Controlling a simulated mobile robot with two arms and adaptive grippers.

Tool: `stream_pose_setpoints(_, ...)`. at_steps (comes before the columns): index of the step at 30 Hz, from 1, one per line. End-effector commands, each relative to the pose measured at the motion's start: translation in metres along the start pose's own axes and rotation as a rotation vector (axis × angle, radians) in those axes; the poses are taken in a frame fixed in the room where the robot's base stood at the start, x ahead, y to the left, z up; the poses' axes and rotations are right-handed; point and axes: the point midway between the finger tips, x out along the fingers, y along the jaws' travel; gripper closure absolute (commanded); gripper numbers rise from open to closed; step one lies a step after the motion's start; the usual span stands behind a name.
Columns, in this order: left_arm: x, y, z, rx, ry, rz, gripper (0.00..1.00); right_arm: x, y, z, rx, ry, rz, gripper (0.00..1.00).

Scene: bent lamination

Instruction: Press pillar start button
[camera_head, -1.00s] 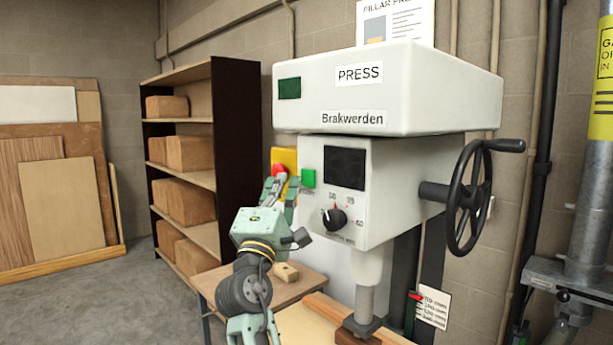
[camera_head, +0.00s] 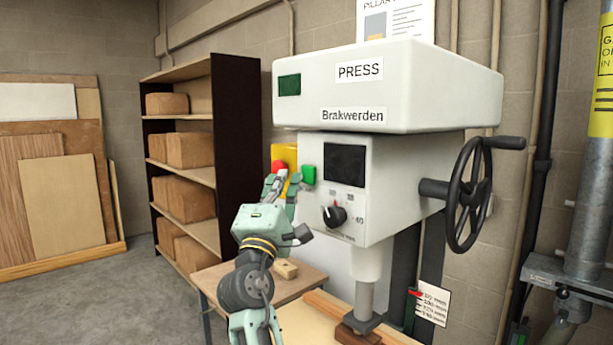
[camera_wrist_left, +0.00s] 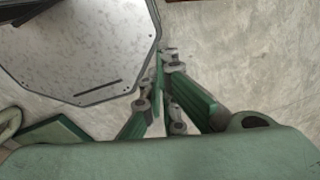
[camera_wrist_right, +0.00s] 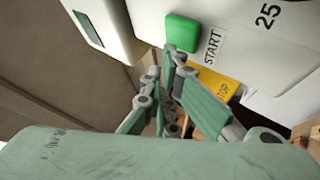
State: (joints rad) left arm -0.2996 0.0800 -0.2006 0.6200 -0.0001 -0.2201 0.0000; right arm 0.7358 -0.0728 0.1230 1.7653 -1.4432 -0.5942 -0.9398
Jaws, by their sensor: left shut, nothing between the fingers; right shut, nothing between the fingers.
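The green start button (camera_head: 308,174) is on the left front edge of the white press head (camera_head: 370,210). In the right wrist view the button (camera_wrist_right: 182,33) sits beside a START label (camera_wrist_right: 213,47). My right gripper (camera_head: 284,180) is shut and empty, just left of the button in the head view. In the right wrist view its fingertips (camera_wrist_right: 172,58) are close below the button; I cannot tell if they touch it. My left gripper (camera_wrist_left: 167,62) is shut and empty over the floor, and shows only in the left wrist view.
A red stop button (camera_head: 279,166) on a yellow plate (camera_head: 286,153) is partly behind my right fingers. A dial (camera_head: 334,215) and black handwheel (camera_head: 468,195) are on the press. A wood block (camera_head: 286,269) lies on a table below. A shelf (camera_head: 230,150) stands behind.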

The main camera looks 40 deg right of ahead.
Motion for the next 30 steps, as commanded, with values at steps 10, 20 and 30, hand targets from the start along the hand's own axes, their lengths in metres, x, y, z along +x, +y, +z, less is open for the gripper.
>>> stream_pose_setpoints(10, 0.0, 0.0001, -0.0001, 0.0, 0.0, 0.0, 1.0, 0.0, 0.0001, -0.0001, 0.0, 0.0, 0.0, 1.0)
stream_pose_setpoints(20, -0.0009, 0.0, -0.0002, 0.0, 0.0, 0.0, 1.0, 0.0048, -0.0028, 0.0036, 0.0, 0.0, 0.001, 1.0)
stream_pose_setpoints(30, -0.0009, 0.0, -0.0001, -0.001, 0.0, 0.0, 1.0, 0.006, -0.0039, 0.0044, 0.0, 0.0, 0.0, 1.0)
